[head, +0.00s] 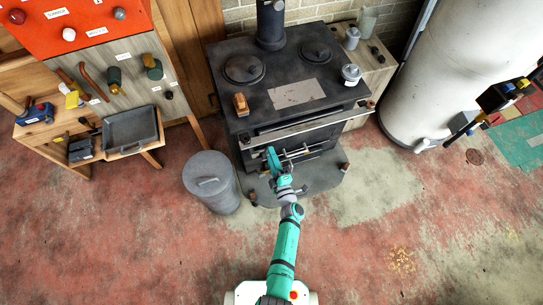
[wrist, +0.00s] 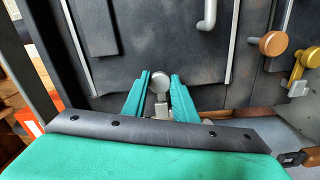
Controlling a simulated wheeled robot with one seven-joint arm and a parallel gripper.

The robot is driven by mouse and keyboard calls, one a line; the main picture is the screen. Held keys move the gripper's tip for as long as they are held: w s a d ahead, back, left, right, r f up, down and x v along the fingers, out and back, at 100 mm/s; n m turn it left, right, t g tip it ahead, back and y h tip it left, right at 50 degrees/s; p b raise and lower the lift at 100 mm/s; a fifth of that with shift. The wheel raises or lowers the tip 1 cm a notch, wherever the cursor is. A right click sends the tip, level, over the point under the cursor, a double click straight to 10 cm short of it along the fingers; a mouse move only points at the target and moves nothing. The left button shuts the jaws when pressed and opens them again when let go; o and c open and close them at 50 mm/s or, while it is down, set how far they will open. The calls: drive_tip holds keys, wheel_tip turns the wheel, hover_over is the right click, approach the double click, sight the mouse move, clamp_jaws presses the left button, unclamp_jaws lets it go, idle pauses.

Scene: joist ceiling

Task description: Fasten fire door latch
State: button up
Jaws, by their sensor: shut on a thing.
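The black stove (head: 239,112) stands against the back wall, with its front below the top plate and rail. Its dark front panel (wrist: 150,40), which looks like the fire door, fills the top of the wrist view. A round grey knob on a short pale stem (wrist: 160,82), apparently the latch handle, sits at the panel's edge. My gripper (wrist: 160,84) is shut on this knob, with a teal finger on each side. In the head view my gripper (head: 278,160) is at the stove's front, and my arm hides part of it. Whether the latch is engaged cannot be told.
A grey handle (wrist: 208,14) and an orange-brown knob (wrist: 273,43) are near the fingers. A lidded grey bin (head: 210,182) stands left of the stove. A white tank (head: 437,70) is at right. The floor in front is mostly clear.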

drive_tip(key=shift+r, duration=0.1)
drive_tip(key=o, duration=0.8)
drive_tip(key=shift+c, duration=0.2)
drive_tip(key=shift+s, duration=0.1)
drive_tip(key=v, duration=1)
drive_tip(key=shift+s, duration=0.3)
drive_tip(key=shift+d, duration=0.15)
drive_tip(key=shift+s, duration=0.1)
drive_tip(key=s+a+r+m+g+h, duration=0.1)
drive_tip(key=s+r+m+h, duration=0.1)
drive_tip(key=s+r+m, duration=0.7)
drive_tip(key=s+a+r+m+h, duration=0.2)
drive_tip(key=s+r+m, duration=0.7)
drive_tip(key=s+r, duration=0.9)
drive_tip(key=shift+s+a+m+g+h, duration=0.2)
drive_tip(key=shift+a+m+g+h, duration=0.2)
drive_tip(key=shift+h, duration=0.4)
